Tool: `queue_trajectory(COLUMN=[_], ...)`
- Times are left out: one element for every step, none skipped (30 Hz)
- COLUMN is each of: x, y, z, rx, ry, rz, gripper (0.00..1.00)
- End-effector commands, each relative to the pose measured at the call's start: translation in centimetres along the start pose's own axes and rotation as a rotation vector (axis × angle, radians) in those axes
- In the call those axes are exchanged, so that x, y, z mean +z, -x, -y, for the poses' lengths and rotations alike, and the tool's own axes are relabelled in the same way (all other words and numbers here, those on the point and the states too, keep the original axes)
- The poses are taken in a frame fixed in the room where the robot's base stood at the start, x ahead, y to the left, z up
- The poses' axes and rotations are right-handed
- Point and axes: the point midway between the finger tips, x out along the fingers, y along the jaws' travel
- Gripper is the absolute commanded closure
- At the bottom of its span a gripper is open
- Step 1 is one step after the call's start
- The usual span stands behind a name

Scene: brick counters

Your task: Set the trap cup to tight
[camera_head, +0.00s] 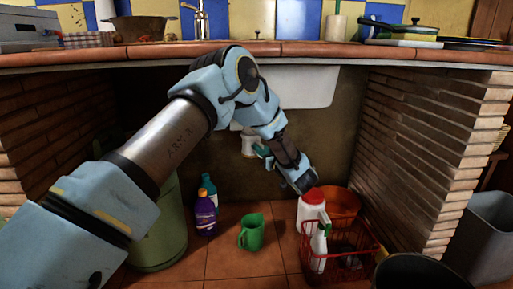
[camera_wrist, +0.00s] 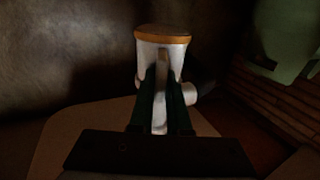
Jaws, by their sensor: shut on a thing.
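The trap cup (camera_head: 248,144) is a small pale cup under the white sink, partly hidden by my arm. In the wrist view the trap cup (camera_wrist: 150,53) is white, with an orange-brown band at one end and a short round stub at its side. A narrow pale fin stands out from its face. My gripper (camera_wrist: 162,76) has its two dark fingers on either side of this fin, shut on the cup. In the head view my gripper (camera_head: 262,151) reaches the cup from the lower right. I cannot tell how tight the cup is.
Brick walls (camera_head: 428,150) flank the space under the counter. On the floor stand a green jug (camera_head: 252,236), a purple bottle (camera_head: 205,215), a green cylinder (camera_head: 165,235), a red wire basket (camera_head: 350,262) and an orange bucket (camera_head: 342,203). The sink basin (camera_head: 305,86) hangs above.

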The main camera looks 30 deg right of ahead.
Motion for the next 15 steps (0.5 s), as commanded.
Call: queue_trajectory(x=[0.01, 0.01, 0.00, 0.02, 0.05, 0.03, 0.03, 0.02, 0.05, 0.08, 0.07, 0.07, 0.08, 0.08, 0.06], y=[0.07, 0.05, 0.04, 0.05, 0.06, 0.03, 0.02, -0.01, -0.03, -0.03, -0.04, -0.04, -0.04, -0.04, -0.05], z=[-0.26, -0.31, -0.38, -0.43, -0.46, -0.48, -0.49, -0.51, -0.51, -0.52, -0.54, -0.55, -0.54, -0.54, -0.54], rx=[-0.029, -0.046, -0.069, -0.084, -0.098, -0.116, -0.128, -0.138, -0.151, -0.159, -0.166, -0.174, -0.179, -0.184, -0.188], ry=[0.001, 0.001, 0.001, 0.001, 0.001, 0.001, 0.000, 0.001, 0.001, 0.000, 0.000, 0.000, -0.001, -0.001, -0.001], rz=[0.000, 0.000, 0.000, 0.001, 0.001, 0.000, 0.001, 0.000, 0.001, 0.001, 0.001, 0.001, 0.001, 0.001, 0.001], gripper=[1.00, 1.00, 1.00, 1.00, 1.00, 1.00, 1.00, 1.00, 1.00, 1.00, 1.00, 1.00, 1.00, 1.00, 1.00])
